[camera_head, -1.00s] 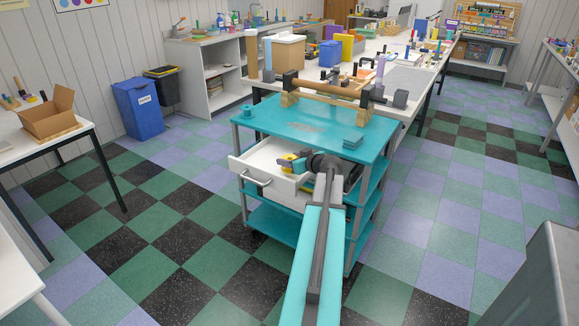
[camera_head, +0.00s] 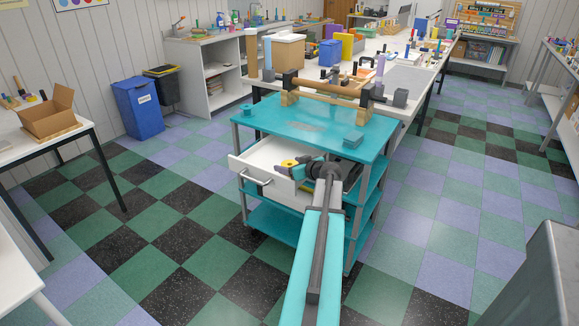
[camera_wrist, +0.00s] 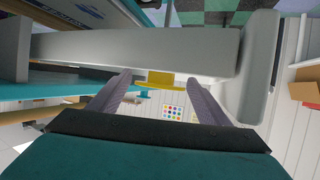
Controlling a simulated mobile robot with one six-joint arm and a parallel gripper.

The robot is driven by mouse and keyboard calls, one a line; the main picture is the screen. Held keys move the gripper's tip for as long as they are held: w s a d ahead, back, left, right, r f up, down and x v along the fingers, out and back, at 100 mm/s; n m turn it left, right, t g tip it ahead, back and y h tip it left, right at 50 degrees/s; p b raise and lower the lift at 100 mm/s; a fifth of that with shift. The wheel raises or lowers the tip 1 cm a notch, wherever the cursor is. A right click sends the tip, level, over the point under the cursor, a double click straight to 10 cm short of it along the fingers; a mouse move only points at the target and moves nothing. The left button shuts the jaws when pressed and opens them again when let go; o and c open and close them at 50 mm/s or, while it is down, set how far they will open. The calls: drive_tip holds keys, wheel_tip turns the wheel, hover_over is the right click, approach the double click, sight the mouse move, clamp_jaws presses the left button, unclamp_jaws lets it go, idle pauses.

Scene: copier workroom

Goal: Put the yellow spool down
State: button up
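The yellow spool (camera_head: 288,163) shows as a small yellow shape in the open white drawer (camera_head: 252,181) of the teal trolley. My gripper (camera_head: 281,172) is at the right part of the drawer, close to the spool, in the head view. In the wrist view my gripper's two fingers (camera_wrist: 160,84) stand apart, with a visible gap on each side of the yellow spool (camera_wrist: 160,79). A grey-white drawer wall (camera_wrist: 130,52) crosses in front and hides part of the spool. What the spool rests on is hidden.
Checkered floor left of the trolley is clear.

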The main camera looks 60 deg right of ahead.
drive_tip(key=shift+s+r, duration=0.1)
drive_tip(key=shift+r, duration=0.05)
idle(0.3)
drive_tip(key=b+v, duration=0.1)
drive_tip(key=v, duration=1.1)
idle(0.8)
